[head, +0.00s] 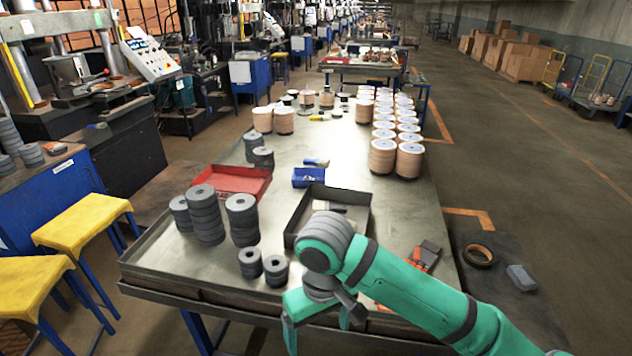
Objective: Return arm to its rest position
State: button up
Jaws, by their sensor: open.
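My gripper (320,326) is at the near edge of the metal table (310,160), at the end of my green arm. Its fingers are apart and point down, and I see nothing between them. Part of the gripper is hidden by the grey wrist joint. Two short stacks of grey flap discs (262,266) stand on the table to its left. Taller stacks of grey discs (205,216) stand farther left. A dark open tray (360,205) lies just behind the wrist and is partly covered by it.
A red tray (232,182) and a small blue bin (307,177) sit farther back. Many pale disc stacks (383,153) stand at the table's back right. An orange and dark tool (427,255) lies right of my arm. Yellow-topped stools (85,222) stand left.

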jog(key=w+a+r+t+y, duration=0.2)
jog(key=a+y, duration=0.2)
jog(key=a, duration=0.5)
jog(key=w+a+r+m+t+y, duration=0.1)
jog(key=w+a+r+t+y, duration=0.1)
jog(key=a+y, duration=0.45)
jog(key=w+a+r+t+y, duration=0.2)
jog(key=w+a+t+y, duration=0.1)
jog(key=a, duration=0.7)
jog(key=s+d+f+m+t+h, duration=0.5)
jog(key=s+d+f+m, duration=0.15)
jog(key=f, duration=0.25)
jog(key=s+d+f+m+t+h, duration=0.5)
jog(key=d+f+h, duration=0.15)
jog(key=f, duration=0.25)
jog(key=s+d+f+n+g+h, duration=0.1)
jog(key=s+d+n, duration=0.2)
jog(key=s+d, duration=0.3)
jog(key=s+d+f+n+h, duration=0.1)
jog(key=s+d, duration=0.4)
jog(key=s, duration=1.1)
jog(key=f+n, duration=0.1)
jog(key=n, duration=0.1)
jog(key=shift+s+d+f+n+g, duration=0.25)
jog(key=shift+s+d+n+g, duration=0.05)
jog(key=shift+d+n+g, duration=0.1)
